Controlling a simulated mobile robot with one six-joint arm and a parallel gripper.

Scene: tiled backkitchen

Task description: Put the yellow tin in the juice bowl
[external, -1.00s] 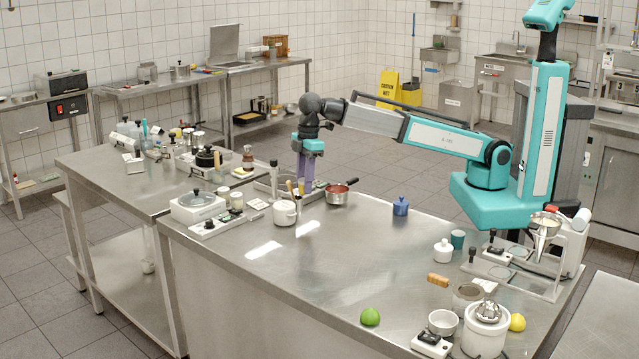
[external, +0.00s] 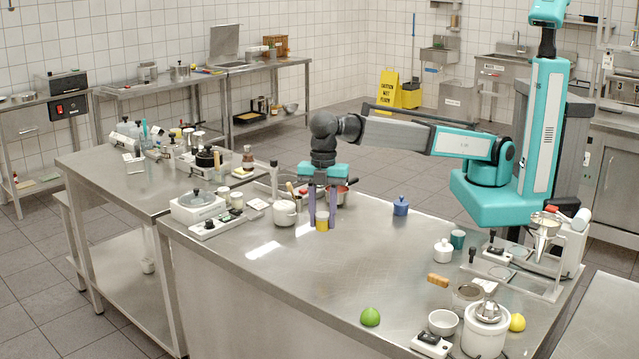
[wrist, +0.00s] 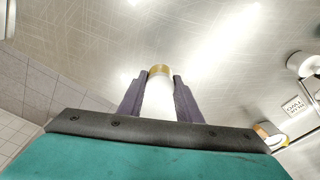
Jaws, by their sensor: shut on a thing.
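A small pale bowl (external: 443,321), which looks like the juice bowl, stands at the front right beside the white juicer (external: 485,330), far from my gripper.
A green lime (external: 370,317) lies at the front edge. A wooden-looking roll (external: 438,281), a white pot (external: 443,251) and a blue pot (external: 401,206) stand on the right half. The counter's middle is clear.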

